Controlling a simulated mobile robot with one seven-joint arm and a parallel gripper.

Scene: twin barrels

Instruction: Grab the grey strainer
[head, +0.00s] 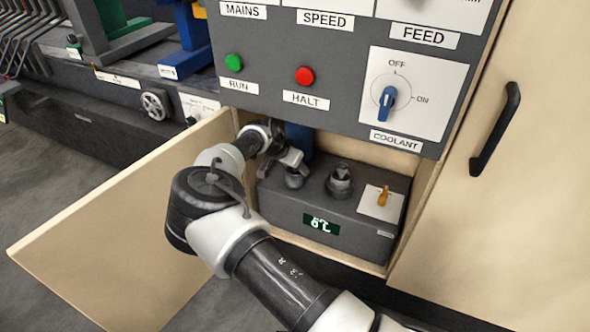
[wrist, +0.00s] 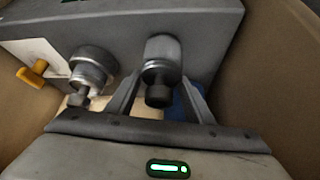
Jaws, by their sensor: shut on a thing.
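The grey strainer (head: 295,181) is a short metal barrel with a dark knob, on the left of the top of a dark grey unit (head: 290,213) inside the open cupboard. In the wrist view the strainer (wrist: 163,50) stands between the two fingers. My gripper (head: 293,164) reaches in from the left and is shut on it; the gripper also shows in the wrist view (wrist: 160,80). The strainer appears still at the unit; whether it is seated or loose I cannot tell. A similar grey barrel (head: 340,181) stands to its right, apart from my gripper.
A yellow lever (head: 383,196) on a white plate is at the unit's right. A blue upright part (head: 299,137) is behind the strainer. The open wooden door (head: 120,230) is left of my arm. The control panel (head: 290,45) overhangs the opening, leaving little room above.

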